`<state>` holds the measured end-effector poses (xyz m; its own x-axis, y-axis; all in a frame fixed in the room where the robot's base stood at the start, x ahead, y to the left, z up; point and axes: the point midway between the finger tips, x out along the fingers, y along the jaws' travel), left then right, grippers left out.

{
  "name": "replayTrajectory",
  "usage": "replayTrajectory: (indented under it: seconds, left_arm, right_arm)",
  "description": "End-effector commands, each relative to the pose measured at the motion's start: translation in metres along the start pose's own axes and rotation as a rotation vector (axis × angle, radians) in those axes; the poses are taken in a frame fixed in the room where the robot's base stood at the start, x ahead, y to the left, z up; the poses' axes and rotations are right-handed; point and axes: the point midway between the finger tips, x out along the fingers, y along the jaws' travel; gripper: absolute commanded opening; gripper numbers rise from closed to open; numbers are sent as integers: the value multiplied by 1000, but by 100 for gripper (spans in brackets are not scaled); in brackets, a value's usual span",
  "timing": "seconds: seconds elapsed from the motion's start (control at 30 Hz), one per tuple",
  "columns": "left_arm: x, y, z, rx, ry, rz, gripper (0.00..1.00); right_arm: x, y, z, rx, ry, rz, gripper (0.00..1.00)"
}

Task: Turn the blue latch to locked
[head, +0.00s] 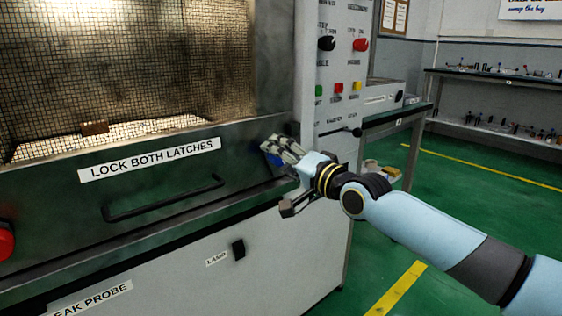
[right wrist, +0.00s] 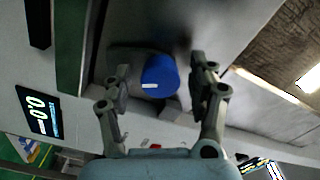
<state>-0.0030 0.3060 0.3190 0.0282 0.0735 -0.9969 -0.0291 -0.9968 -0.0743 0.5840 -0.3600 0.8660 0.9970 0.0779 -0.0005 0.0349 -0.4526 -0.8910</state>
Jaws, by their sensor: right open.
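The blue latch (head: 274,158) is at the right end of the dark door panel, mostly hidden behind my right gripper in the head view. In the right wrist view the blue latch (right wrist: 159,75) is a round blue knob with a small white mark at its lower edge. My right gripper (head: 275,148) is open, and its fingers (right wrist: 163,78) stand on either side of the knob. Contact with the knob cannot be told. A label reading "LOCK BOTH LATCHES" (head: 149,159) is on the door. My left gripper is not in view.
A red knob (head: 5,241) shows at the left edge. A dark handle (head: 165,198) sticks out of the door below the label. A control panel (head: 335,110) with knobs and coloured buttons rises right of the door.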

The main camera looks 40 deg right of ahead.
Motion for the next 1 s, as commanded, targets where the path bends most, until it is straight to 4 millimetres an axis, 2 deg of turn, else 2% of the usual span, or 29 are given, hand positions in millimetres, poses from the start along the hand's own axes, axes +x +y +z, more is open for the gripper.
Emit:
replayTrajectory:
  seconds: [0.07, 0.4, 0.5, 0.77, 1.0]
  left_arm:
    - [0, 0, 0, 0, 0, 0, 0]
    - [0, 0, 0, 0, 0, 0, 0]
    - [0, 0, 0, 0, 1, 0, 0]
    - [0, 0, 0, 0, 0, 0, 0]
    - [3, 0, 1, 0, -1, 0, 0]
  right_arm:
    - [0, 0, 0, 0, 0, 0, 59]
    - [0, 0, 0, 0, 0, 0, 15]
    - [0, 0, 0, 0, 0, 0, 4]
    - [0, 0, 0, -29, 0, 0, 4]
    - [0, 0, 0, -154, -1, 0, 4]
